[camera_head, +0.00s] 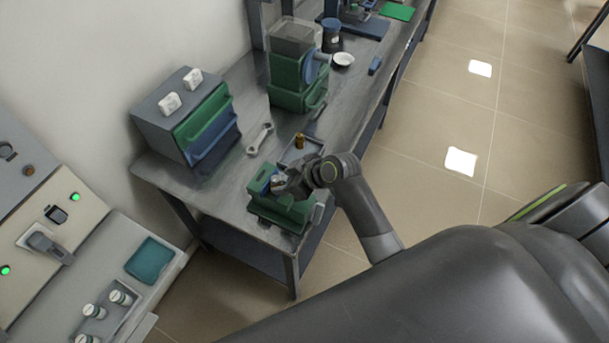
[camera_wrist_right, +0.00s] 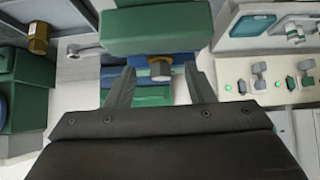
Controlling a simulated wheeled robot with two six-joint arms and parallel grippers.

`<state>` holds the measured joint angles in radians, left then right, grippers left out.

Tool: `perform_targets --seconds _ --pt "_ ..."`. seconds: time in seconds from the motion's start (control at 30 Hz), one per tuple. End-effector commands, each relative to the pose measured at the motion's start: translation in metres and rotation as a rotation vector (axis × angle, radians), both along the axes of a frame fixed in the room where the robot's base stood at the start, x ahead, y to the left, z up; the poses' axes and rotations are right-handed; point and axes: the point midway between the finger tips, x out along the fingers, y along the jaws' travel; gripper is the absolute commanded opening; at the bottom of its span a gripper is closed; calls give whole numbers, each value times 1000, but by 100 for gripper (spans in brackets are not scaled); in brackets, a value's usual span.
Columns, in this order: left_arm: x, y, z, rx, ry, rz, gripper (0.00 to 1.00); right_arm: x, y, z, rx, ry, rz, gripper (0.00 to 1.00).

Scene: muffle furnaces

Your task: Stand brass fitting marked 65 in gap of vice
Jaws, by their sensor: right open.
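The green vice (camera_head: 268,209) stands near the front edge of the metal bench. In the right wrist view its green body (camera_wrist_right: 150,33) lies ahead of my fingers. A brass fitting (camera_wrist_right: 160,68) sits at the vice, between my fingertips in that view; its lower part is hidden. My right gripper (camera_head: 279,187) is over the vice, and its fingers (camera_wrist_right: 160,82) are open on either side of this fitting, with visible space. Another brass fitting (camera_head: 300,141) stands on the grey tray behind the vice and also shows in the wrist view (camera_wrist_right: 38,38). No marking is readable. My left gripper is out of view.
A wrench (camera_head: 260,138) lies left of the tray (camera_head: 288,157). A grey cabinet with green and blue drawers (camera_head: 185,115) stands to the left. A green machine (camera_head: 290,75) stands farther back. The floor right of the bench is clear.

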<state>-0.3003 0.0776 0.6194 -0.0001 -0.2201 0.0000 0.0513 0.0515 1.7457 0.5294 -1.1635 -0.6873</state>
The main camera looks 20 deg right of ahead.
Motion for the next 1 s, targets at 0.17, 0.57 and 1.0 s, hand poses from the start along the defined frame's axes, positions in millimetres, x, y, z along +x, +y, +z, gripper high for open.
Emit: perform_targets --seconds 0.17,0.57,1.0 --pt "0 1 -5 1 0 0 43 -17 -14 20 -3 -2 1 49" --pt "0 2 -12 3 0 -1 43 -46 -37 59 -1 -2 1 49" --pt "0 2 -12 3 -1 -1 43 -50 -39 64 1 1 1 49"
